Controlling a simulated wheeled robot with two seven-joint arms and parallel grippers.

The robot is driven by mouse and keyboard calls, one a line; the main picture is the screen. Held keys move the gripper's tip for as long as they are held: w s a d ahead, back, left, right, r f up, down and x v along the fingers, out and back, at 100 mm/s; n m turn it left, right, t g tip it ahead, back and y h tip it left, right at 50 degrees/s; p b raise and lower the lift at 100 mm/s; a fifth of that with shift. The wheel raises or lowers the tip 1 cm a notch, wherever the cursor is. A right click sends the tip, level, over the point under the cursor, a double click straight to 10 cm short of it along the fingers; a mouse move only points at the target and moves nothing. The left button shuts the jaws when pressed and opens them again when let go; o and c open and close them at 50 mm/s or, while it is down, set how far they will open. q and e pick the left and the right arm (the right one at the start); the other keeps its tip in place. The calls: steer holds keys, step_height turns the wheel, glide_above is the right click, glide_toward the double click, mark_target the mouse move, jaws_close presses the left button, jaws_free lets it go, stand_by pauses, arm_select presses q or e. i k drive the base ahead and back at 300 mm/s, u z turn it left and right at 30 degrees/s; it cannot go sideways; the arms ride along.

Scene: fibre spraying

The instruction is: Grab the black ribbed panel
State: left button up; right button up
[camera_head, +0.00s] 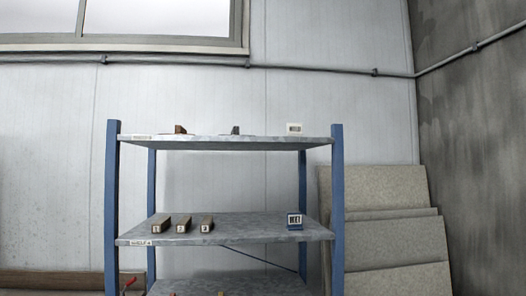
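I cannot make out a black ribbed panel for certain in the head view. A small dark grey object (236,130) stands on the top board of the shelf rack; it is too small to tell what it is. A small blue-framed piece with a dark and white face (295,221) stands at the right of the middle board. Neither of my grippers shows.
The rack has blue posts (337,200), a top board (265,140) and a middle board (262,230) with three numbered blocks (182,224). A white labelled block (294,128) is up top. Beige boards (375,188) lean on the wall at right.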

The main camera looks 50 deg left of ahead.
mark_target(235, 130)
steer(key=u, duration=0.45)
steer(key=i, duration=1.55)
steer(key=u, duration=1.85)
steer(key=i, duration=0.7)
steer(key=u, duration=0.55)
